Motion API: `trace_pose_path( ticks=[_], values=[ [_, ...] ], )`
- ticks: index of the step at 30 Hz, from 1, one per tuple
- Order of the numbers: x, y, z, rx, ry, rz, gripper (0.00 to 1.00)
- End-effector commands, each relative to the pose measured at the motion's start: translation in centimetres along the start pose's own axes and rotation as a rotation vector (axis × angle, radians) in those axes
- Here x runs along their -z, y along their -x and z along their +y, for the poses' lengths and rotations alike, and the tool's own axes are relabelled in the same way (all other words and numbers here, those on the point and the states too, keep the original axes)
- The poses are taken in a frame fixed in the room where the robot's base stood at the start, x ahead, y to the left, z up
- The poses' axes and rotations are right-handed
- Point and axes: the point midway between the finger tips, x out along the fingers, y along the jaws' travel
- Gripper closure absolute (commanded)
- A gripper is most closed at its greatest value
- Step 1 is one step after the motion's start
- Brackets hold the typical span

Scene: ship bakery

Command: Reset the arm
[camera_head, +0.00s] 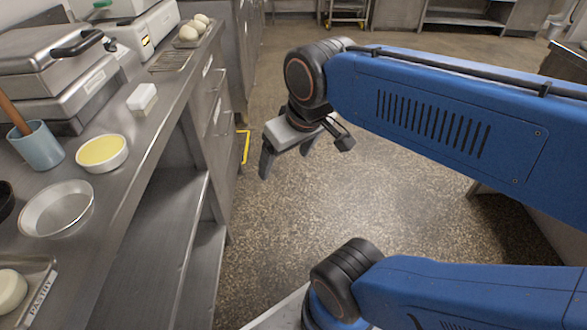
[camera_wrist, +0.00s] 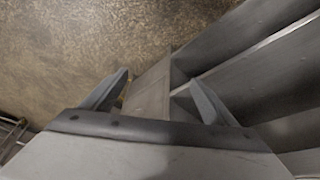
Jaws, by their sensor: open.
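My gripper (camera_head: 287,160) is open and empty in the head view. It hangs over the speckled floor, to the right of the steel counter and apart from it. My blue arm reaches to it from the right side of the picture. In the wrist view my gripper (camera_wrist: 162,98) shows two spread fingers with nothing between them. Behind the fingers are the floor and the counter's steel side.
The steel counter (camera_head: 150,150) runs along the left. It bears a blue crock (camera_head: 37,147), a bowl of yellow contents (camera_head: 102,152), an empty metal bowl (camera_head: 58,208), a white block (camera_head: 142,97) and appliances (camera_head: 65,75). The floor (camera_head: 300,210) beneath my gripper is clear.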

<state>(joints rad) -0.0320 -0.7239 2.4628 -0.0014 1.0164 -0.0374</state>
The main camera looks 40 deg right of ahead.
Motion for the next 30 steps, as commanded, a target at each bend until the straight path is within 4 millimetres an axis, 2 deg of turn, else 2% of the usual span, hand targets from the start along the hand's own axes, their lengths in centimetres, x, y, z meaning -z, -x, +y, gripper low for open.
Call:
trace_pose_path(
  ticks=[1,3,6,30],
  values=[
    [-1.1,-0.7,0.2,-0.005,-0.025,0.010,0.19],
    [-2.0,-1.3,0.4,-0.009,-0.046,0.019,0.19],
    [-2.6,-1.8,0.5,-0.012,-0.063,0.027,0.19],
    [-2.7,-1.8,0.6,-0.012,-0.065,0.028,0.19]
  ],
)
